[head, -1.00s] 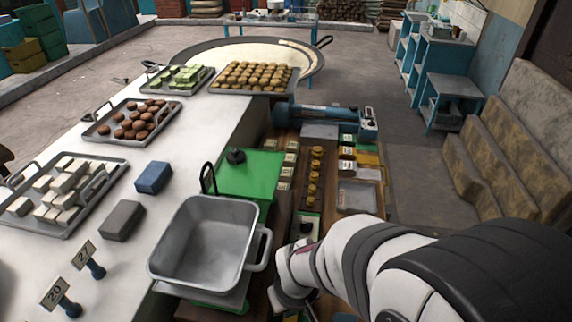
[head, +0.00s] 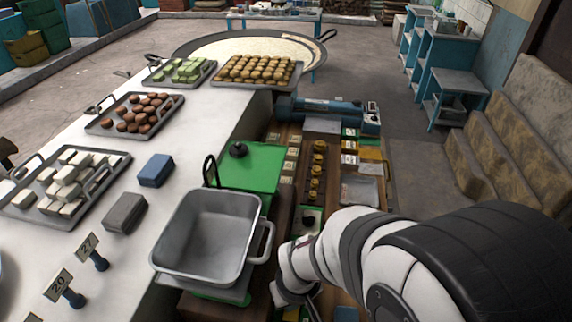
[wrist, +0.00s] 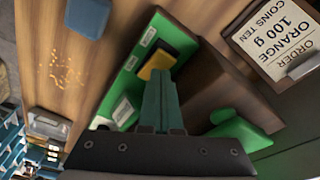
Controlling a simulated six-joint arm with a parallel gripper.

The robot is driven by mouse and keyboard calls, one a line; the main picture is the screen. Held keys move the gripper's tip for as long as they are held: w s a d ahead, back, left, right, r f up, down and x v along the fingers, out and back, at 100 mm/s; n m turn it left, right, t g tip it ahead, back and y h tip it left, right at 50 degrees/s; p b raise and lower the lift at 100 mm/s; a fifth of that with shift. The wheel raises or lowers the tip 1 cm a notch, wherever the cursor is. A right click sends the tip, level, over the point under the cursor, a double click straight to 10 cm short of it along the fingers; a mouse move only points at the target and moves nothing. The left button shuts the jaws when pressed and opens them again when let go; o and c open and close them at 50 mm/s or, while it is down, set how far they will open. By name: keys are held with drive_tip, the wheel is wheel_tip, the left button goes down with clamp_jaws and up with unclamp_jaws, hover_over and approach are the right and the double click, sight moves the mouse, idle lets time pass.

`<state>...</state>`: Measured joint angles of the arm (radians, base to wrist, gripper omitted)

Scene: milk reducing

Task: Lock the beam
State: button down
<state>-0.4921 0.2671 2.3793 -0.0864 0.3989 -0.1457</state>
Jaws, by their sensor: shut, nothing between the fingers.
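A green scale body (head: 262,168) with a black knob stands beside the counter, and a large grey pan (head: 205,232) sits in front of it. I cannot clearly make out a beam or its lock in either view. In the wrist view my gripper (wrist: 160,82) has its teal fingers shut and empty. A green part (wrist: 238,132) lies right of the fingers, by a dark wooden box. In the head view the fingers are mostly hidden low in the picture, right of the pan.
An order card reading orange 100 g (wrist: 286,38) is at the upper right of the wrist view. The white counter (head: 190,125) holds trays of sweets, a blue block (head: 155,171) and a grey block (head: 125,212). Several brass weights (head: 317,170) stand on the wooden bench.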

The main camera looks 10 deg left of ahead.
drive_tip(key=shift+f, duration=1.05)
drive_tip(key=shift+r, duration=3.55)
drive_tip(key=s+d+r+m+g, duration=0.1)
drive_tip(key=s+d+r+m, duration=0.3)
drive_tip(key=s, duration=0.3)
drive_tip(key=s+d+r+m+y, duration=0.1)
drive_tip(key=s+d+r+m, duration=0.3)
drive_tip(key=s+d+m, duration=0.2)
drive_tip(key=shift+s+d+m+g, duration=0.35)
drive_tip(key=shift+d+m+g, duration=0.1)
drive_tip(key=shift+m, duration=0.35)
